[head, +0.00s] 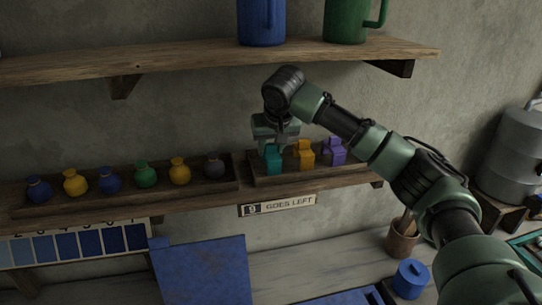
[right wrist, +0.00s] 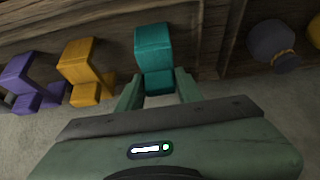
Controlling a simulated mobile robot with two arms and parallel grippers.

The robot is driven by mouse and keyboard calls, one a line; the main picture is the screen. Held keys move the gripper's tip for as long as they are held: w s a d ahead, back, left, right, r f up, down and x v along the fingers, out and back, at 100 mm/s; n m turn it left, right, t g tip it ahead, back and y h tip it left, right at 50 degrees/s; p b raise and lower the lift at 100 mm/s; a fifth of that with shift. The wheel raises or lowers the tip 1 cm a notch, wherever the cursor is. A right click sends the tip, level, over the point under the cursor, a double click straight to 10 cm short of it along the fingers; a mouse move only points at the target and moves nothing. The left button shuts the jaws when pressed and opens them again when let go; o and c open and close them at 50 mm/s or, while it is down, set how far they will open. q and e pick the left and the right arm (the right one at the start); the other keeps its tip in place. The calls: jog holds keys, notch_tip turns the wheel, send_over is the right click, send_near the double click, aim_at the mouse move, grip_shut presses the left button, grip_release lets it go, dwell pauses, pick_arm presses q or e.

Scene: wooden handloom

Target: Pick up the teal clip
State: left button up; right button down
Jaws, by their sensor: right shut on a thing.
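The teal clip (head: 272,158) is at the left end of the right-hand wooden tray (head: 318,175) on the lower shelf. In the right wrist view the teal clip (right wrist: 153,52) is between the two fingers of my right gripper (right wrist: 157,88). In the head view my right gripper (head: 274,143) comes down from above and is shut on the teal clip. I cannot tell whether the clip is clear of the tray floor. An orange clip (head: 304,155) and a purple clip (head: 334,151) stand to its right. My left gripper is not in view.
A second tray (head: 222,192) to the left holds several small coloured jars. An upper shelf (head: 190,64) with a blue mug (head: 261,22) and a green mug (head: 345,20) overhangs behind.

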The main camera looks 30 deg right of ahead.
jog(key=shift+s+a+r+b, duration=0.1)
jog(key=shift+s+r+b, duration=0.35)
jog(key=shift+b, duration=0.15)
jog(key=s+a+r+b, duration=0.3)
jog(key=s+r, duration=0.4)
jog(key=s, duration=0.5)
jog(key=shift+s+b, duration=0.35)
jog(key=shift+b, duration=0.4)
jog(key=shift+a, duration=0.15)
